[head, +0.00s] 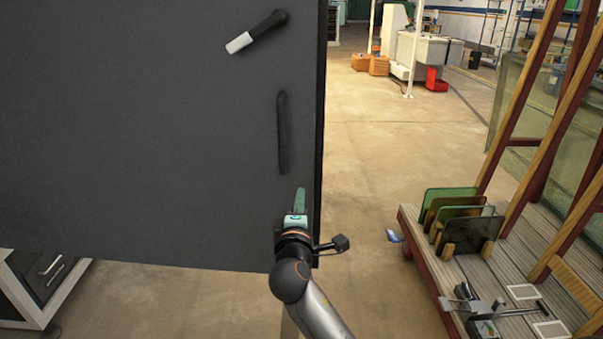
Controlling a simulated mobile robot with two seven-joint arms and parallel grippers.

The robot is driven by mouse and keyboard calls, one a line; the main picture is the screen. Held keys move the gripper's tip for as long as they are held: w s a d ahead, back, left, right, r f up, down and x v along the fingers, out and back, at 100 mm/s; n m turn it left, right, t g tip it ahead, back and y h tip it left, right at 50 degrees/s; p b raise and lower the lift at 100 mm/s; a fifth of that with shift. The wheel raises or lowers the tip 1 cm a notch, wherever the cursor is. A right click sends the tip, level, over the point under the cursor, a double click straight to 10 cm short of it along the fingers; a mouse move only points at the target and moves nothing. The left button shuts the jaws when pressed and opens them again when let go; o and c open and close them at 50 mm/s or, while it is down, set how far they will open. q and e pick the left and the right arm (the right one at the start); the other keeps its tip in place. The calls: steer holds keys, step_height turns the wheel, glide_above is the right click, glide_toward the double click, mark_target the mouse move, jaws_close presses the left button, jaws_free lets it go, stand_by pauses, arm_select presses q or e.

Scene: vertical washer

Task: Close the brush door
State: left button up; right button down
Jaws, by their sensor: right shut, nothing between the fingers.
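A large dark grey door panel (130,140) fills the left half of the head view. A long dark vertical handle (282,132) sits near its right edge. A lever with a white grip (255,32) is near its top. My right gripper (300,197) is in front of the panel's lower right part, just below the handle. Its fingers are shut with nothing between them. Whether they touch the panel I cannot tell. My left gripper does not show.
A wooden platform (440,285) with upright posts and glass panes in holders (465,225) stands at the right. A white-framed cabinet (40,285) shows below the panel at left. Bare floor (390,150) lies between the panel and the platform.

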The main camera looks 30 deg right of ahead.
mark_target(304, 168)
steer(key=x, duration=1.1)
steer(key=shift+a+f, duration=0.1)
